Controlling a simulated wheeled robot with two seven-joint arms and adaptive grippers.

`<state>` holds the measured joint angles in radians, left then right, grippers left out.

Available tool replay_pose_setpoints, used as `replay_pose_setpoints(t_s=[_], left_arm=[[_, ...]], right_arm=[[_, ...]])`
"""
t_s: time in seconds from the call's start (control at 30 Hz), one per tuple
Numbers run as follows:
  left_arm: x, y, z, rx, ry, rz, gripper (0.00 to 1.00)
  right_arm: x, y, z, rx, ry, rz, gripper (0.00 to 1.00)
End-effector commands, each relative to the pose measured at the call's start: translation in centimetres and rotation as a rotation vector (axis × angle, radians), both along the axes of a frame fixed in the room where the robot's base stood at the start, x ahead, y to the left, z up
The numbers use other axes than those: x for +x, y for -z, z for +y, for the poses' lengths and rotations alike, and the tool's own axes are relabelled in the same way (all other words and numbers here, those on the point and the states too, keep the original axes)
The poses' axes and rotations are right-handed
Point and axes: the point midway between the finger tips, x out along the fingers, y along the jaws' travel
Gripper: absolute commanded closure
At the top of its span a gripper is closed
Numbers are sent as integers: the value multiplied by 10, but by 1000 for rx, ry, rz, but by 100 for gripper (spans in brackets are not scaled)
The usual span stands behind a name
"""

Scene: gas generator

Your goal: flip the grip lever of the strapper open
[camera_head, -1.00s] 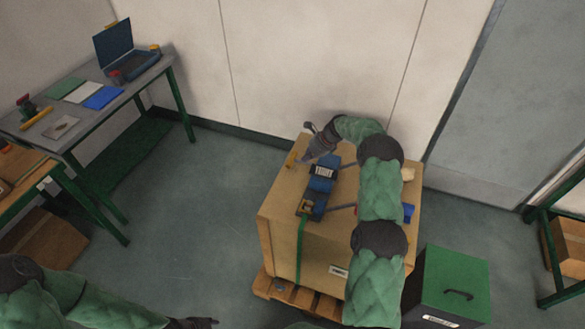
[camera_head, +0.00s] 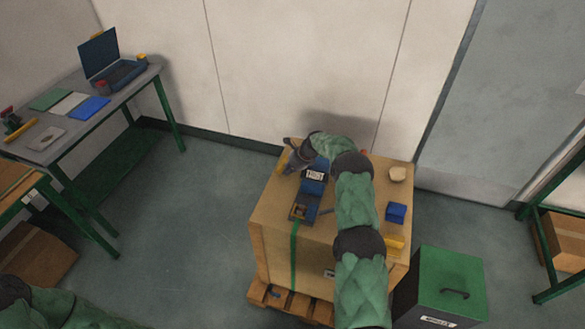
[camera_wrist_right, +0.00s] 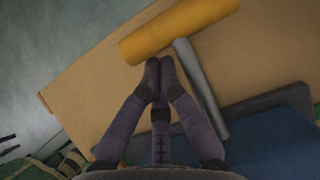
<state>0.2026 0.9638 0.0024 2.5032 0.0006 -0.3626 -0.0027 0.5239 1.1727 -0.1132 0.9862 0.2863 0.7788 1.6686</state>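The strapper (camera_head: 308,203) is a blue tool with a white label lying on top of the cardboard box, with a green strap running down the box's front. Its grip lever has a grey rod (camera_wrist_right: 201,88) and a yellow grip (camera_wrist_right: 180,29), seen up close in the right wrist view. In the head view the yellow grip (camera_head: 283,160) shows at the box's left edge. My right gripper (camera_wrist_right: 160,66) has its fingertips together right at the near side of the yellow grip; I cannot tell whether they touch it. Nothing shows between the fingers. My left gripper is out of view.
The cardboard box (camera_head: 275,222) stands on a wooden pallet (camera_head: 290,302). A blue block (camera_head: 396,212), a yellow piece (camera_head: 394,244) and a tan object (camera_head: 397,173) lie on its right side. A green-lidded bin (camera_head: 455,277) stands to the right.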

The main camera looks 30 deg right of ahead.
Motion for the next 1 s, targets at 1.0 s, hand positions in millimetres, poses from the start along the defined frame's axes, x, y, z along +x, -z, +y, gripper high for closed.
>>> replay_pose_setpoints(t_s=[1.0], left_arm=[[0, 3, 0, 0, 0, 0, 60]], right_arm=[[7, 8, 6, 0, 0, -2, 100]])
